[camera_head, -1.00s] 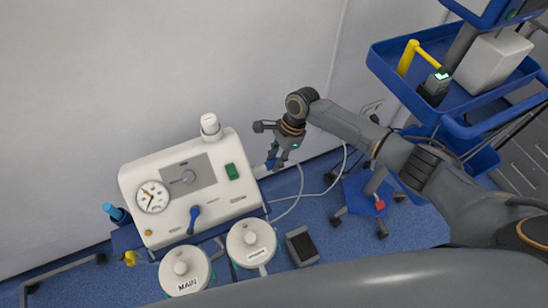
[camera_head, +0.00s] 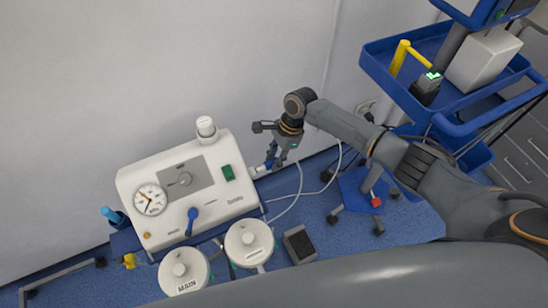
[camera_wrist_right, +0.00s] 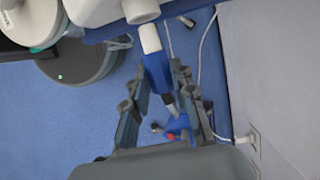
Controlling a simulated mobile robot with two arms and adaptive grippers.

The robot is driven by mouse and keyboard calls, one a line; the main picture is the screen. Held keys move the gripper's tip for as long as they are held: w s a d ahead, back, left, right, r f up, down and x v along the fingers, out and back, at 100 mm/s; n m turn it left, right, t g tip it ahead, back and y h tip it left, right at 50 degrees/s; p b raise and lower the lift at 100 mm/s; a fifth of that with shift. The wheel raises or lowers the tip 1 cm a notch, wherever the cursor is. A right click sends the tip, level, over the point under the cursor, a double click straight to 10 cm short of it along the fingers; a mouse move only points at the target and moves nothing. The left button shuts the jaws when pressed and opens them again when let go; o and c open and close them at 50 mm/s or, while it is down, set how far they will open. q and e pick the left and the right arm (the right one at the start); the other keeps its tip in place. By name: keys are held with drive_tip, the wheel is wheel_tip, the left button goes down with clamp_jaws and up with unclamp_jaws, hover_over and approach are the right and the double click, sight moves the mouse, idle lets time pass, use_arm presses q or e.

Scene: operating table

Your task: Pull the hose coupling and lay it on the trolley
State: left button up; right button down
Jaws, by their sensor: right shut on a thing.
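The hose coupling (camera_wrist_right: 157,72) is a blue sleeve with a white end. My right gripper (camera_wrist_right: 160,78) is shut around the blue sleeve, with one finger on each side in the right wrist view. In the head view the right gripper (camera_head: 275,160) is at the right side of the white suction unit (camera_head: 220,207), and only a little blue of the coupling shows. The white end lies at the unit's side port; I cannot tell whether they touch. The trolley (camera_head: 372,62) has a blue upper tray at the upper right. My left gripper is out of view.
The tray holds a yellow cylinder (camera_head: 398,58), a small black device (camera_head: 427,88) and a white box (camera_head: 484,59). Two lidded canisters (camera_head: 181,270) (camera_head: 249,243) stand below the unit. A thin white hose (camera_head: 298,190) loops over the floor. A wall is close behind.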

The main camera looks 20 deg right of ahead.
drive_tip(key=shift+d, duration=0.25)
drive_tip(key=shift+w+d+p, duration=0.1)
drive_tip(key=shift+d+p, duration=0.15)
drive_tip(key=shift+p, duration=0.15)
drive_tip(key=shift+d, duration=0.25)
drive_tip(key=shift+w+d+p, duration=0.2)
drive_tip(key=shift+d+p, duration=0.1)
drive_tip(key=shift+d, duration=0.5)
drive_tip(key=shift+r, duration=0.1)
drive_tip(key=p+v, duration=0.7)
drive_tip(key=p, duration=0.1)
drive_tip(key=shift+a+r+p, duration=0.2)
drive_tip(key=shift+r+p, duration=0.1)
drive_tip(key=shift+r, duration=0.05)
